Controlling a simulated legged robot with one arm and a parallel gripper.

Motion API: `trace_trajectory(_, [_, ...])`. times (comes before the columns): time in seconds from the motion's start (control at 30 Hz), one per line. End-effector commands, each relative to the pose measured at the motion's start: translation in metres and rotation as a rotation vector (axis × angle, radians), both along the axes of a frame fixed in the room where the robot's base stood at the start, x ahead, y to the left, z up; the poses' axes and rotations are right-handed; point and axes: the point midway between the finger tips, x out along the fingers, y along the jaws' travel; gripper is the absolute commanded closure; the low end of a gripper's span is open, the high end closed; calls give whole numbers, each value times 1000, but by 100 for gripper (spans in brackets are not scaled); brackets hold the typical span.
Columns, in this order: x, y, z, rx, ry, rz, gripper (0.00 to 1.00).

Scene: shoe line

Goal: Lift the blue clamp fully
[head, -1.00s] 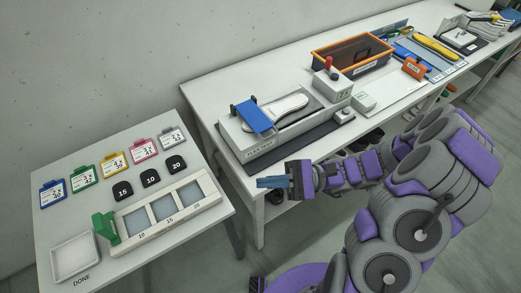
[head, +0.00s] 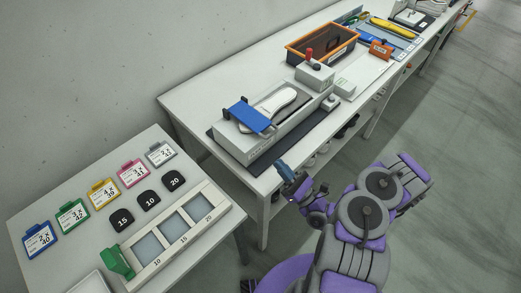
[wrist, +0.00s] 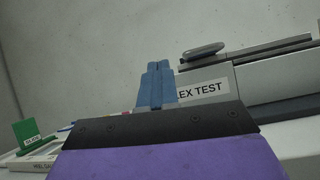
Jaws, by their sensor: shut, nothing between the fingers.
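The blue clamp (head: 250,117) is a flat blue plate across the left end of the flex tester (head: 262,143), over one end of a white shoe sole (head: 280,101). It lies tilted in the head view. My gripper (head: 282,168) is in front of the bench's near edge, below and right of the clamp, apart from it. Its blue fingers (wrist: 156,86) are together and hold nothing.
A grey box with a red knob (head: 310,57) stands behind the tester, with an orange-rimmed bin (head: 292,49) beyond. A lower table at left holds coloured cards, black weights and a gauge with a green block (head: 118,262). Floor is free right of the benches.

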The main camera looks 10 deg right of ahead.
Motion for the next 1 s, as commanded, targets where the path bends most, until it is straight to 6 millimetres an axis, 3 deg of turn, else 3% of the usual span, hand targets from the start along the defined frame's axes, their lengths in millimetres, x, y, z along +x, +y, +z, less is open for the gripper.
trace_trajectory(0.1, [-1,-6,-25,21,52,-84,100])
trace_trajectory(0.33, [-2,-19,-47,39,97,-162,100])
trace_trajectory(0.77, [-1,-19,-48,41,101,-167,100])
trace_trajectory(1.0, [16,-8,-38,38,98,-165,100])
